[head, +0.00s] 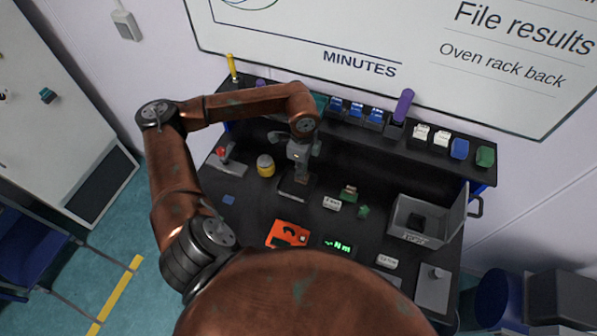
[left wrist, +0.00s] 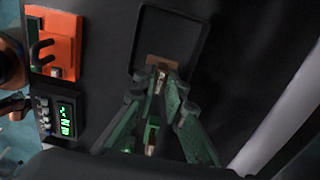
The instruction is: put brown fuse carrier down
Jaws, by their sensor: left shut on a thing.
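The brown fuse carrier (left wrist: 157,61) is between the fingertips of my left gripper (left wrist: 160,76) in the left wrist view. The gripper is shut on it. Fingers hide part of the carrier. It appears over the near end of a shallow black tray (left wrist: 137,36); I cannot tell whether it touches the tray floor. In the head view my left gripper (head: 301,172) points down over the same tray (head: 287,196), and the carrier is hard to make out. My right gripper is not in view.
Green pieces (head: 363,211) and small white labels (head: 331,203) lie right of the tray. An orange device (head: 288,234) and green-lit display (head: 338,246) are nearer. A grey open box (head: 406,236) stands right. A shelf with several coloured blocks (head: 375,115) runs behind.

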